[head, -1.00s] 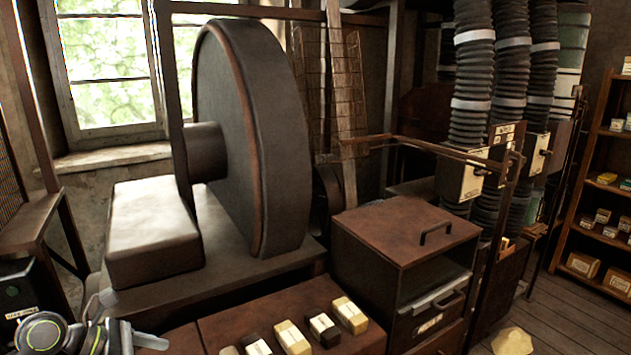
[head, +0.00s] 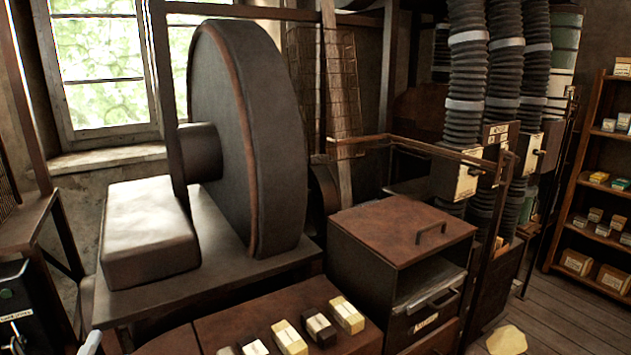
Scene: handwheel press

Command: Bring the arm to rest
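Neither gripper shows in the head view. A small pale piece at the bottom left edge (head: 90,343) looks like part of my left arm, but no fingers are visible. The big dark handwheel (head: 262,140) stands upright on its hub above a metal base, left of centre. A grey block (head: 150,235) sits on that base in front of the hub. No hand is seen touching the wheel or the block.
Several small cream and dark blocks (head: 346,315) stand on the brown bench at the bottom. A rusty-topped cabinet (head: 385,240) with a handle stands right of them. Ribbed hoses (head: 468,70) hang behind it. A shelf of boxes (head: 605,190) is at the far right, with open floor before it.

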